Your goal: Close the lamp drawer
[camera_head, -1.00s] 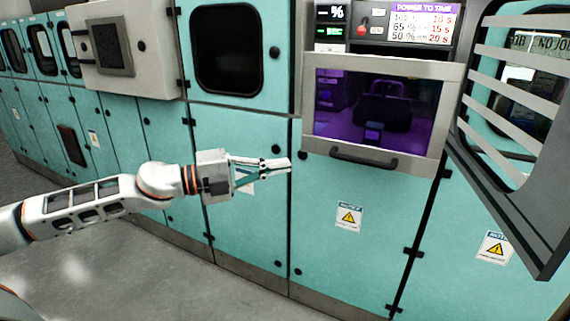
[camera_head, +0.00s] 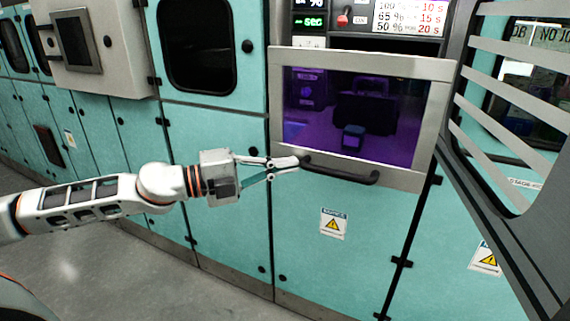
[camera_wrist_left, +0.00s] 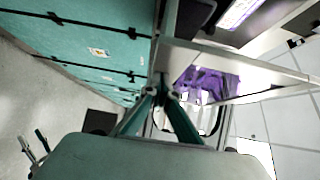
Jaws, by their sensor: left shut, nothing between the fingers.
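The lamp drawer has a grey-framed front (camera_head: 440,95) with a purple-lit window and a dark bar handle (camera_head: 345,174) along its lower edge. The front stands out from the teal cabinet, with a dark gap above it. In the left wrist view the drawer front (camera_wrist_left: 200,57) is seen edge-on, with the purple glow beside it. My left gripper (camera_head: 298,163) is shut and empty at the handle's left end; contact cannot be told. Its fingertips also show in the left wrist view (camera_wrist_left: 168,92). My right gripper (camera_wrist_left: 31,138) shows small at the lower left there, its fingers apart.
A slatted grey panel (camera_head: 500,110) juts out at the right. A grey box with a screen (camera_head: 78,42) sticks out at the far left. A dark-windowed door (camera_head: 200,45) is left of the drawer. Grey floor (camera_head: 130,270) lies clear below.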

